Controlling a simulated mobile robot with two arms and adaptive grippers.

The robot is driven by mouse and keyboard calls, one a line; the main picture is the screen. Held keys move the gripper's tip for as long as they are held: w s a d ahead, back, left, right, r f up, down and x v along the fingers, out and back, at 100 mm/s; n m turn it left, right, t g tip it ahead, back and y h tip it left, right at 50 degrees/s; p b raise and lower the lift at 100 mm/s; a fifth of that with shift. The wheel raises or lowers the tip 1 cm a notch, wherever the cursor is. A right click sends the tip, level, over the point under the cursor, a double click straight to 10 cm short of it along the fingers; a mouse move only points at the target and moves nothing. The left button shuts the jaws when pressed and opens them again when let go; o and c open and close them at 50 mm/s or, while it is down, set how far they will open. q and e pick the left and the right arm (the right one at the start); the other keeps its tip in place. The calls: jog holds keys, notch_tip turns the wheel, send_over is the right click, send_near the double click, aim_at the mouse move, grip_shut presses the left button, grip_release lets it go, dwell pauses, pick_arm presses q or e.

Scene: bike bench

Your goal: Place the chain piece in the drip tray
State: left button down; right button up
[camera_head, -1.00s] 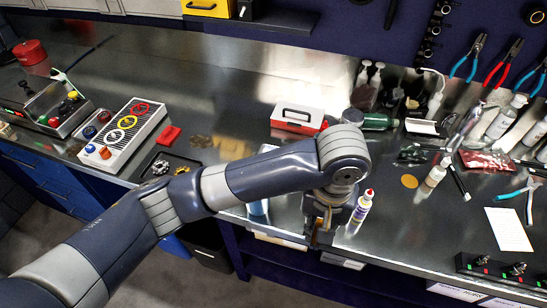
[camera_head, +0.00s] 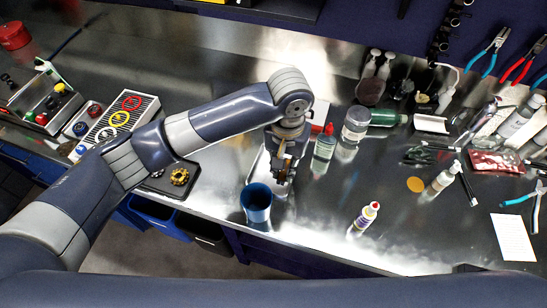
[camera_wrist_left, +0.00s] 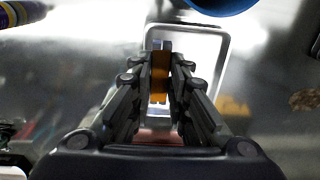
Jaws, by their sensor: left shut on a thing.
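My left gripper (camera_head: 283,180) is shut on a golden chain piece (camera_wrist_left: 160,72), which stands upright between the fingers in the left wrist view. In the head view the piece is hard to make out against the dark fingers. A shallow silver tray with a pale rim, apparently the drip tray (camera_wrist_left: 219,58), lies below and beyond the fingertips in the wrist view. In the head view this tray (camera_head: 262,168) is partly hidden by the gripper. The piece appears over the tray; I cannot tell whether it touches it. My right gripper is not in view.
A blue cup (camera_head: 256,203) stands close in front of the gripper. A green-tinted bottle (camera_head: 323,148) and a clear jar (camera_head: 355,126) stand to its right. A black tray (camera_head: 158,184) with a golden cog (camera_head: 180,176) lies left.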

pick_arm(q)
jog(key=w+a, duration=0.2)
jog(key=w, duration=0.1)
jog(key=shift+w+a+f+p, duration=0.15)
jog(key=shift+a+p, duration=0.1)
jog(key=shift+p, duration=0.1)
notch_tip(320, 180, down, 3)
jog(key=shift+r+p, duration=0.2)
jog(key=shift+p, duration=0.45)
jog(key=shift+f, duration=0.5)
jog(key=c, duration=1.5)
grip_release()
jog(key=shift+f, duration=0.15)
jog(key=shift+c, duration=0.2)
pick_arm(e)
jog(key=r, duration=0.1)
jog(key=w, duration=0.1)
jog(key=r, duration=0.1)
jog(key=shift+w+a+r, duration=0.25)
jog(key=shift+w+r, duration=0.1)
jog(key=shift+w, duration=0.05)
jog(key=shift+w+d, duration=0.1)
